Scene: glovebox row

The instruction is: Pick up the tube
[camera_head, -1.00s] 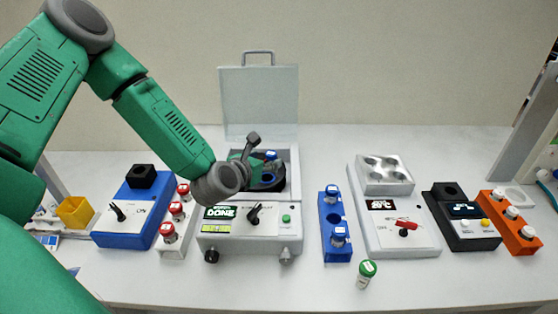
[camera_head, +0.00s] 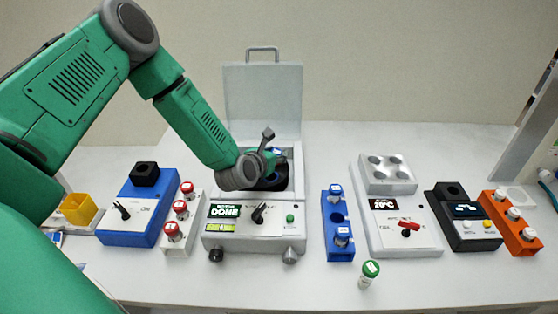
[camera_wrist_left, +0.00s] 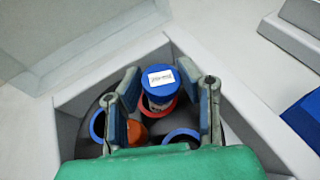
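A tube with a blue cap and a white label (camera_wrist_left: 160,79) stands in a red-rimmed slot of the dark rotor inside the open centrifuge (camera_head: 253,226). In the head view a bit of blue (camera_head: 277,150) shows behind my wrist; most of the rotor is hidden. My left gripper (camera_wrist_left: 169,88) is open, with one finger on each side of the tube's cap. Gaps show between the fingers and the cap. The gripper also shows in the head view (camera_head: 270,150), above the rotor. My right gripper is not in view.
The centrifuge lid (camera_head: 263,98) stands upright behind. Its walls (camera_wrist_left: 262,130) surround the rotor closely. A white rack of red-capped tubes (camera_head: 180,224) stands left, a blue rack (camera_head: 337,226) right. A green-capped tube (camera_head: 370,272) stands alone in front.

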